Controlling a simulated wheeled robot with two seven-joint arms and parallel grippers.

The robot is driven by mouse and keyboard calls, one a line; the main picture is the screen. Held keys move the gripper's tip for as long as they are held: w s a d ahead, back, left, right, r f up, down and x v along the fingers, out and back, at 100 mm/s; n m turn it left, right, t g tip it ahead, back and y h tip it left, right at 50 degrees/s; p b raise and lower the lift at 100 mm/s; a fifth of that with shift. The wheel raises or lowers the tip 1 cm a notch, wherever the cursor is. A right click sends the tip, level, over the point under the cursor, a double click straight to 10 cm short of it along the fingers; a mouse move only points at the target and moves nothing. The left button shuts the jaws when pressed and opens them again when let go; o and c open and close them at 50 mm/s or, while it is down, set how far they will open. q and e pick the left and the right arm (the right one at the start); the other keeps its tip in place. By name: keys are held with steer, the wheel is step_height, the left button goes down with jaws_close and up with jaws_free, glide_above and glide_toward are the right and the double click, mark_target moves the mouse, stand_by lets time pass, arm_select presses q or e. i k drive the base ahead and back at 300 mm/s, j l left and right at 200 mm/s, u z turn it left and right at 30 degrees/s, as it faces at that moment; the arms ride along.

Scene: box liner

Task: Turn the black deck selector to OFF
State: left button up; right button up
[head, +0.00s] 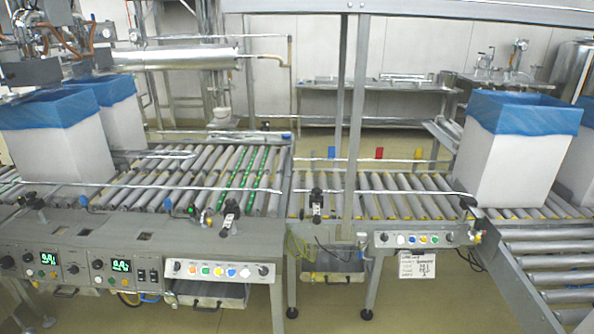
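Several black knobs show on the control panels, and I cannot tell from their labels which is the deck selector. On the left white button strip (220,271), one black knob (263,270) sits at the right end and another dark one at the left end. The right button strip (416,239) has a black knob (384,238) at its left end and another at its right end. More black knobs sit by the green displays (120,265). The knob positions are too small to read. Neither of my grippers is in view.
Roller conveyors (200,180) run behind the panels. White boxes with blue liners stand at the left (60,150) and right (505,160). A grey post (357,120) rises in the middle. A handwritten sign (418,270) hangs below the right strip. Open floor lies in front.

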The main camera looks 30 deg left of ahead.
mark_target(262, 271)
steer(key=k+j+u, duration=0.15)
steer(key=u, duration=1.2)
